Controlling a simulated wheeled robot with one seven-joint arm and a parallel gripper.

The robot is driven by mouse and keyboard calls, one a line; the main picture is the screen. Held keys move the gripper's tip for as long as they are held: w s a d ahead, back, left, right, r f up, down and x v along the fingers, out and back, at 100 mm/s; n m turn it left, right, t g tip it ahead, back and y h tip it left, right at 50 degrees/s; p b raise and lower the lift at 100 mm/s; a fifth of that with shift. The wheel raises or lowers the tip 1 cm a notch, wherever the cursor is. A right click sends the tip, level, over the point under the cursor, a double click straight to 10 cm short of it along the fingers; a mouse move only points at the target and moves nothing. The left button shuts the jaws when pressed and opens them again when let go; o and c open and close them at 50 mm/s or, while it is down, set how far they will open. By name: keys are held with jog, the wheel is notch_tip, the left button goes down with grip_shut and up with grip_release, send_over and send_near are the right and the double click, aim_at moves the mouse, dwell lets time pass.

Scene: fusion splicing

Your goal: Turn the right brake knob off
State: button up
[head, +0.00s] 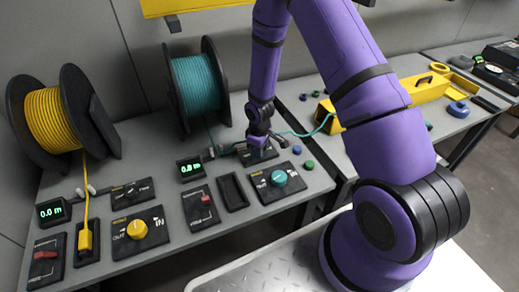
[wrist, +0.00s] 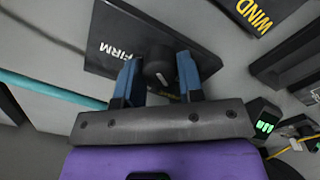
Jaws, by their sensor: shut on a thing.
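The right brake knob (wrist: 160,66) is a small black round knob with a pale mark, on a black plate (wrist: 113,22) lettered FIRM. In the wrist view it sits between the two blue fingertips of my gripper (wrist: 158,78), which is shut on it. Part of the plate is hidden behind the fingers. In the head view, my gripper (head: 258,142) is low over the right brake plate (head: 268,155), in front of the teal spool (head: 195,80); the knob is hidden there.
A teal winding knob (head: 279,177) and a lever panel (head: 201,206) stand close in front. A readout (head: 190,169) lies to the left, and the teal fibre (head: 298,134) runs close by on the right. The left brake knob (head: 130,190) and yellow spool (head: 50,120) are farther left.

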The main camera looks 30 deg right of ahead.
jog(key=shift+n, duration=0.5)
jog(key=o, duration=0.9)
jog(key=shift+o, duration=0.2)
notch_tip(320, 180, up, 11)
jog(key=shift+f, duration=0.1)
dwell(0.4)
